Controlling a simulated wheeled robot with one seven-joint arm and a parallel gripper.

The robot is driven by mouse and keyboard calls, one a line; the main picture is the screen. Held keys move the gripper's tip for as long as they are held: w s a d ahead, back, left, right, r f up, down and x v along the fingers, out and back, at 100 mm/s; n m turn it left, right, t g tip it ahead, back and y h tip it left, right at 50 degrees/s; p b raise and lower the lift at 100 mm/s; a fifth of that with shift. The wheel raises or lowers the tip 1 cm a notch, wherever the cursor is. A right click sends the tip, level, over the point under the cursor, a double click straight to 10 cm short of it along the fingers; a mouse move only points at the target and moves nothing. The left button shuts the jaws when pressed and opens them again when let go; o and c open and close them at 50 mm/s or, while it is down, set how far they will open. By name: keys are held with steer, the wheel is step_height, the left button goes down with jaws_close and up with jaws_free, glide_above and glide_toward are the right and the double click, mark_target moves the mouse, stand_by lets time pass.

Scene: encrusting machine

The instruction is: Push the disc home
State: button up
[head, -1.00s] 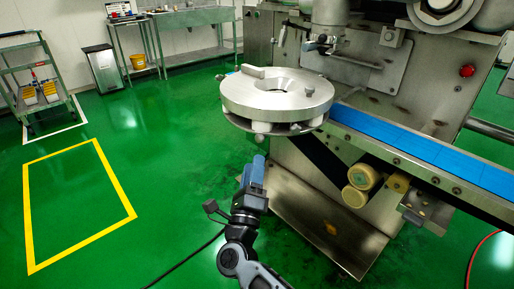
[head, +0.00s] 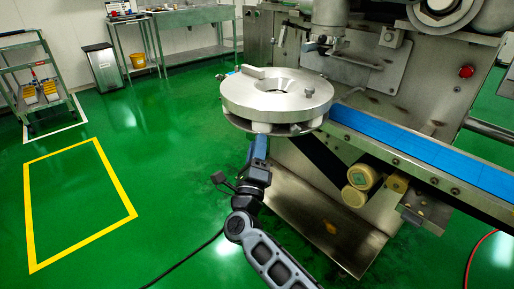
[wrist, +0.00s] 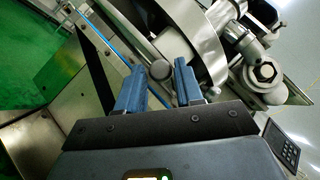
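The disc (head: 240,98) is a thick, round, silver metal plate with a central funnel-shaped hole and two raised tabs on its rim. It sits level at the left end of the machine, above white round supports (head: 262,127). In the wrist view the disc's curved metal edge (wrist: 211,50) shows tilted. My gripper (head: 260,140) points up just below the disc's near edge. In the wrist view its two blue fingers (wrist: 160,68) stand apart, with a round grey knob (wrist: 160,70) seen between and beyond their tips. I cannot tell whether they touch it.
A blue conveyor belt (head: 420,150) runs right from beneath the disc. The machine's metal body (head: 390,85) stands behind, with beige rollers (head: 358,185) below the belt. Green floor to the left is clear around a yellow-outlined rectangle (head: 80,205).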

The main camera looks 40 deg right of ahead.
mark_target(283, 135)
jaws_close()
steer(key=d+b, duration=0.1)
steer(key=d, duration=0.4)
steer(key=d+b, duration=0.2)
steer(key=d, duration=0.2)
steer(key=shift+w+d, duration=0.2)
steer(key=shift+d, duration=0.15)
steer(key=shift+o, duration=1.8)
jaws_free()
